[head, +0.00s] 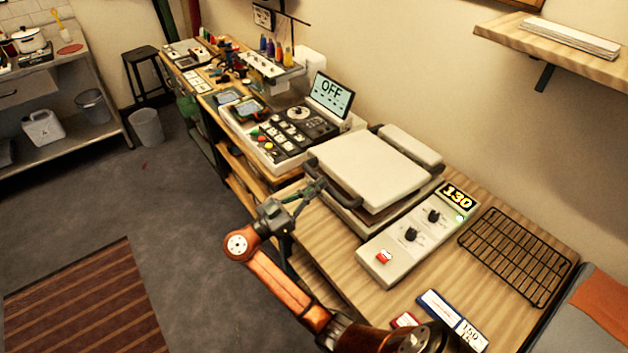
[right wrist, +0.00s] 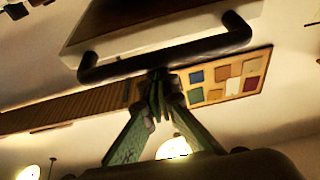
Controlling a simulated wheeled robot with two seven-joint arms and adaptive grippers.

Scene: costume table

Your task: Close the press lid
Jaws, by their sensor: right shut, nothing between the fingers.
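The press has a white, rounded lid (head: 374,165) over its pale base, right of centre in the head view. The lid looks low and roughly level; I cannot tell whether it is fully down. A dark bar handle (right wrist: 195,52) runs along its front edge and crosses the right wrist view. My right gripper (head: 322,186) is at the lid's front left side, close to the handle. Its fingers (right wrist: 160,82) are shut and empty, with tips just below or against the bar; contact is unclear. My left gripper is not in view.
A control panel (head: 400,252) reading 130 sits right of the press. A black wire rack (head: 515,255) lies farther right. A machine with an OFF screen (head: 331,96) stands to the left. A wooden shelf (head: 560,52) hangs on the wall. Floor left of the bench is open.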

